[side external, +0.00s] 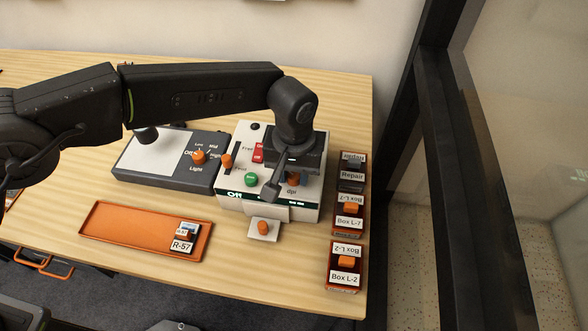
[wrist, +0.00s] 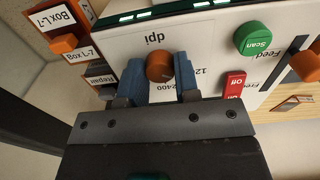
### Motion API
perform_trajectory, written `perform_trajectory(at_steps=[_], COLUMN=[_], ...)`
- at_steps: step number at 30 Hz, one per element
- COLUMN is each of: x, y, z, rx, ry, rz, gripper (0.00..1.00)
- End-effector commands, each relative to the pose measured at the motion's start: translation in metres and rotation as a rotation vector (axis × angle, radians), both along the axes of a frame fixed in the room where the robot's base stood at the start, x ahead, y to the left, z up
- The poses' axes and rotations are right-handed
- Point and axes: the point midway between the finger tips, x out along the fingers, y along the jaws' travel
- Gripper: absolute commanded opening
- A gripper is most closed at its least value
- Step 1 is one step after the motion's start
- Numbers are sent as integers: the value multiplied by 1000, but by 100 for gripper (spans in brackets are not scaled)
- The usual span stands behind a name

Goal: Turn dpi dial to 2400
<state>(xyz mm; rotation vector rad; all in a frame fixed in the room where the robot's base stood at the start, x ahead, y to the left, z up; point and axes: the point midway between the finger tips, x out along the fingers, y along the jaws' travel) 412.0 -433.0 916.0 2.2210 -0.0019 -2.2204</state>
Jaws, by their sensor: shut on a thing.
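The dpi dial (wrist: 160,67) is a round orange-brown knob on the white control panel (wrist: 205,45), with "dpi" printed on one side and "1200" and "2400" partly showing on the other. In the wrist view my gripper (wrist: 160,75) has its two blue-grey fingers on either side of the dial, shut on it. In the side view my gripper (side external: 283,180) reaches down onto the panel's right part, and the dial (side external: 293,179) shows just beside it. Which number the dial points to cannot be told; the fingers cover part of the markings.
On the panel are a green Scan button (side external: 250,180), a red on/off switch (side external: 258,152) and an orange Feed slider (side external: 226,161). A light box with a knob (side external: 198,156) stands left. Labelled boxes (side external: 345,265) line the right table edge. An orange tray (side external: 130,232) lies front left.

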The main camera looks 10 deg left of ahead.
Motion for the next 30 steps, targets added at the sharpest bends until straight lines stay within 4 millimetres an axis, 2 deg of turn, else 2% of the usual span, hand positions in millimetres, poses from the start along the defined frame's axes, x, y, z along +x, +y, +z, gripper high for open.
perform_trajectory(at_steps=[8,14,30], x=[0,0,0], y=[0,0,0], z=[0,0,0], rx=[1,2,1], ry=[0,0,-1], rz=[-29,-125,-610], gripper=[6,6,6])
